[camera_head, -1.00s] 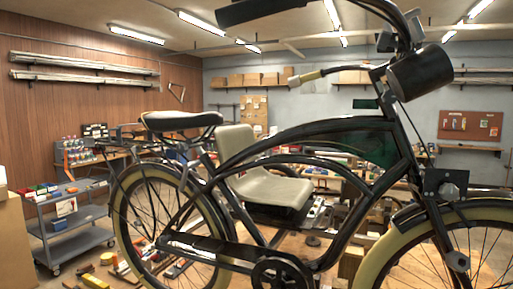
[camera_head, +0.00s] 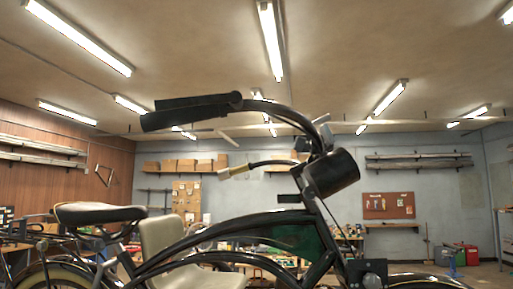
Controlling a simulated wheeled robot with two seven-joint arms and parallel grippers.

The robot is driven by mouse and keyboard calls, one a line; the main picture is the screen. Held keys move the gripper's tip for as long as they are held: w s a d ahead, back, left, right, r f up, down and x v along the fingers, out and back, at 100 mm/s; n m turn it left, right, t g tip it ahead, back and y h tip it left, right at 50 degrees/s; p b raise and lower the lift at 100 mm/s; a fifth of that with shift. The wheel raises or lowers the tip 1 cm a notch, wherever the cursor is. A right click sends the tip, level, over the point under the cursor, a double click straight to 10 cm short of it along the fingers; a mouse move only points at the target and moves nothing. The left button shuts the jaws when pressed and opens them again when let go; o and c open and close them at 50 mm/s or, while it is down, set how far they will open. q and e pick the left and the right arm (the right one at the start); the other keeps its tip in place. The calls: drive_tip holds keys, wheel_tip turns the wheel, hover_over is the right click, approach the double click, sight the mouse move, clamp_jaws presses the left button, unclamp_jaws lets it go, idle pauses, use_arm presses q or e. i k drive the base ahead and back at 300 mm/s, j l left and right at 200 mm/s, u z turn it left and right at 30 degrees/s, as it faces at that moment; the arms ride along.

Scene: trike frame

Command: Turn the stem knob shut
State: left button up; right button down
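The black trike frame (camera_head: 170,262) fills the lower part of the head view. A black cylinder, perhaps a headlamp (camera_head: 333,173), sits at the front by the stem. A small grey knob (camera_head: 372,282) shows on a dark bracket near the bottom edge, partly cut off. I cannot tell for sure whether it is the stem knob or how far it is turned. Neither of my grippers is in view.
The saddle (camera_head: 98,213) and a pale seat (camera_head: 165,240) are at the lower left. A pegboard (camera_head: 389,206) and shelves (camera_head: 420,163) are on the far wall. The floor is mostly out of view.

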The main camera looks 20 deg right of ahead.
sight(308, 193)
drive_tip(key=z, duration=0.35)
drive_tip(key=i+z, duration=0.15)
drive_tip(key=z, duration=0.5)
drive_tip(key=i+l, duration=0.05)
drive_tip(key=i, duration=0.05)
